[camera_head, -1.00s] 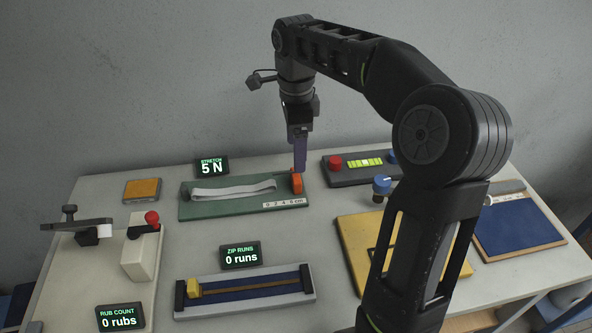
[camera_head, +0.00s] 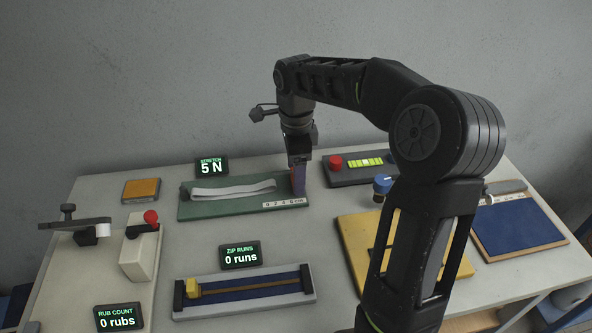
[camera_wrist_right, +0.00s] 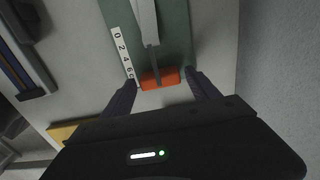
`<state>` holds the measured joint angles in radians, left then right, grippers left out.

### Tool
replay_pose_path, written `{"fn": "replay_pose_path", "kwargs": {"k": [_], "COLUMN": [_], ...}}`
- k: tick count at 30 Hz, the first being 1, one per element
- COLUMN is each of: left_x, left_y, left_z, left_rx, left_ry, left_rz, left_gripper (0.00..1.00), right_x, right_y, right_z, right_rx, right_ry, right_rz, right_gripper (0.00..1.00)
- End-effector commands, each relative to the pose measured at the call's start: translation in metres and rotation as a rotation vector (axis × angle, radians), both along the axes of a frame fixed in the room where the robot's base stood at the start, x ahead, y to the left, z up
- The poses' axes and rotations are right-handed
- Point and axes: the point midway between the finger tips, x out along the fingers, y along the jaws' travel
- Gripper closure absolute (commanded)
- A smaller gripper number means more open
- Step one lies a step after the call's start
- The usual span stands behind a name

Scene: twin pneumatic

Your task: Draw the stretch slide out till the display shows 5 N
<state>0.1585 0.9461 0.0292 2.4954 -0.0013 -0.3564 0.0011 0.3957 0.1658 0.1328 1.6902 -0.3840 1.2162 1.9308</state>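The stretch fixture is a green board (camera_head: 225,210) with a white band (camera_head: 232,190) lying along it. Its display (camera_head: 211,167) reads 5 N. My right gripper (camera_head: 299,188) is down at that block. In the right wrist view its two fingers (camera_wrist_right: 160,84) stand apart, one on each side of the block, with a small gap showing at each side. My left gripper is not in view.
A level with a red knob (camera_head: 335,163) and a blue knob (camera_head: 382,184) stand just right of the slide. The zip fixture (camera_head: 245,291) lies in front, with its display (camera_head: 240,255) between. An orange pad (camera_head: 141,189) and the rub fixture (camera_head: 140,252) are at left.

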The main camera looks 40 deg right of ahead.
Motion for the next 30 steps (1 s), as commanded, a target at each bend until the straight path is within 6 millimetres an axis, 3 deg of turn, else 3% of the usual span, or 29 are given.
{"fn": "replay_pose_path", "kwargs": {"k": [24,30], "left_x": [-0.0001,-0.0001], "left_y": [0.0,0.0], "left_z": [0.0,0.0], "left_rx": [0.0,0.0], "left_ry": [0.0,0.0], "left_rz": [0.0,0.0], "left_gripper": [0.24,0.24], "right_x": [0.0,0.0], "right_y": [0.0,0.0], "right_z": [0.0004,0.0004], "right_rx": [0.0,0.0], "right_ry": [0.0,0.0], "right_rz": [0.0,0.0], "right_gripper": [0.98,1.0]}}
